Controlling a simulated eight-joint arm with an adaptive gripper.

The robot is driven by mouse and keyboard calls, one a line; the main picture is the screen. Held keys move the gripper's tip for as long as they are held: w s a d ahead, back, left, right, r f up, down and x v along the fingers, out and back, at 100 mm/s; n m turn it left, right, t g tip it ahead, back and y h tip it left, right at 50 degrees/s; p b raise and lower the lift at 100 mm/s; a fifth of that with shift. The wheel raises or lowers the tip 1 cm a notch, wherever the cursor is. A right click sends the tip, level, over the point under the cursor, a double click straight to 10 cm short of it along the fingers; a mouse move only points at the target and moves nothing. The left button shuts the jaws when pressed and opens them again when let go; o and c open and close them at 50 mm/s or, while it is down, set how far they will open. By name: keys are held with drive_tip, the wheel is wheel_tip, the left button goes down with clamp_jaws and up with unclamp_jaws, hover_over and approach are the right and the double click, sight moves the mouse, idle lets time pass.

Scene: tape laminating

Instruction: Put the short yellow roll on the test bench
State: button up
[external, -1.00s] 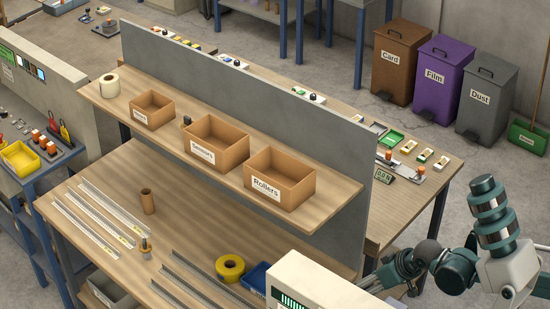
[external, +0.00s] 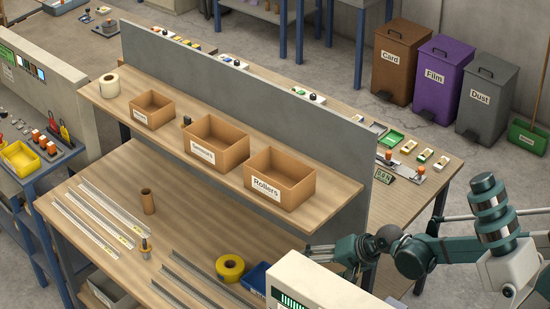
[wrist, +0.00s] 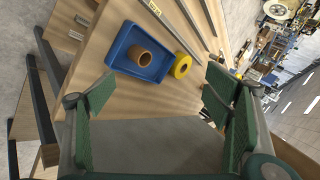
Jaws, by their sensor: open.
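The yellow roll (external: 230,268) lies flat on the wooden workbench (external: 190,235), left of a blue tray (external: 258,275) in the external view. In the wrist view the roll (wrist: 182,66) shows its central hole, beside the blue tray (wrist: 122,42), which holds a brown ring-shaped core (wrist: 138,55). My gripper (external: 322,252) is right of the roll, near the bench's right end, partly hidden by a pale machine. In the wrist view its green-padded fingers (wrist: 158,103) are spread with nothing between them. A table with a small digital display (external: 384,173) stands behind the grey partition; no label names it as the test bench.
A shelf (external: 325,208) with open cardboard boxes overhangs the workbench. The pale machine (external: 315,285) stands in front. Metal rails (external: 205,275), a brown tube (external: 148,202) and a small upright tool (external: 146,248) are on the bench.

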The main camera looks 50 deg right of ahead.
drive_tip(key=w+a+f+m+t+y, duration=0.1)
drive_tip(key=w+f+m, duration=0.1)
drive_tip(key=w+m, duration=0.4)
drive_tip(key=w+a+f+m+y, duration=0.1)
drive_tip(key=w+f+m, duration=0.2)
drive_tip(key=w, duration=0.5)
drive_tip(key=m+t+y, duration=0.1)
drive_tip(key=m+t, duration=0.1)
drive_tip(key=m, duration=0.7)
approach(242, 267)
drive_tip(key=p+x, duration=0.1)
drive_tip(key=x, duration=0.3)
drive_tip(key=shift+a+r, duration=0.2)
drive_tip(key=shift+w+d+f+m, duration=0.1)
drive_tip(key=shift+w+f+m, duration=0.35)
drive_tip(key=shift+f+m, duration=0.35)
drive_tip(key=shift+r, duration=0.15)
drive_tip(key=shift+x, duration=1.3)
drive_tip(key=shift+w+b, duration=0.1)
drive_tip(key=shift+b, duration=0.2)
drive_tip(key=shift+r+b+x, duration=0.1)
drive_tip(key=shift+b+x, duration=0.25)
drive_tip(key=shift+x, duration=0.9)
drive_tip(key=shift+r+b+x, duration=0.15)
drive_tip(key=shift+b+x, duration=0.15)
drive_tip(key=shift+x, duration=0.95)
drive_tip(key=shift+w+t, duration=0.1)
drive_tip(key=shift+t, duration=0.2)
